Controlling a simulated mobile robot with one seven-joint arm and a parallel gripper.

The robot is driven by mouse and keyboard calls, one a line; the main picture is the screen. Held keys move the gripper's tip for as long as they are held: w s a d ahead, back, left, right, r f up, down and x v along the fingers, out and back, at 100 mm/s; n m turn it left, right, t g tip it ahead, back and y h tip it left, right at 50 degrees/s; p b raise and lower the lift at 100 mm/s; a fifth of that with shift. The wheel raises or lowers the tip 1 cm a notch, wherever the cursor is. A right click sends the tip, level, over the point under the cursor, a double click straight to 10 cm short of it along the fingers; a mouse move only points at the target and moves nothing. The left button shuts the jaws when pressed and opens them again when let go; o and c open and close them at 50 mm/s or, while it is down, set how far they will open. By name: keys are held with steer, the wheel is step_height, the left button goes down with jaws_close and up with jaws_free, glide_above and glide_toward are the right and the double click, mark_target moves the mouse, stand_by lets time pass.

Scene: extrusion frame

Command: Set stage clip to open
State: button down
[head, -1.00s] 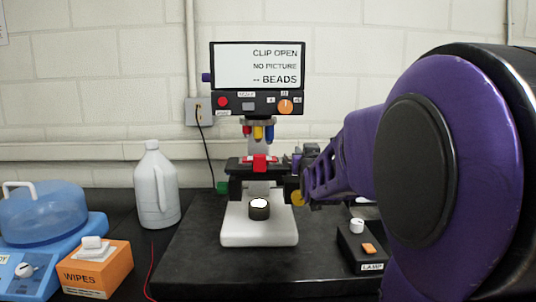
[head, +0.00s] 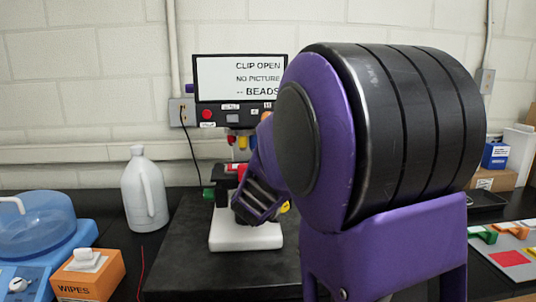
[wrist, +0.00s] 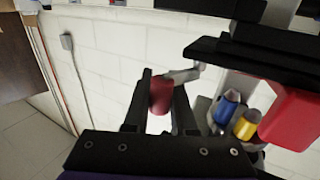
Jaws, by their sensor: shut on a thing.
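The microscope (head: 245,236) stands on a black bench, its stage largely hidden behind my arm. Its screen (head: 238,78) reads "CLIP OPEN", "NO PICTURE" and "-- BEADS". In the wrist view, my gripper (wrist: 162,83) has its two black fingers on either side of a dark red knob (wrist: 161,97) and is shut on it. The knob sits at the end of a grey lever (wrist: 184,75) beside a black plate (wrist: 250,60). I cannot tell for certain that this lever is the stage clip. The fingertips are hidden in the head view.
Blue (wrist: 226,106) and yellow (wrist: 247,124) objectives and a larger red part (wrist: 292,113) are close to the right of my gripper. A white jug (head: 144,195), a wipes box (head: 88,275) and a blue-lidded device (head: 40,226) stand left. Coloured items lie at right.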

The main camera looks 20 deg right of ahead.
steer(key=shift+r, duration=0.1)
stand_by(0.4)
steer(key=c, duration=0.7)
jaws_free()
steer(key=shift+c, duration=0.2)
steer(key=shift+s+a, duration=0.1)
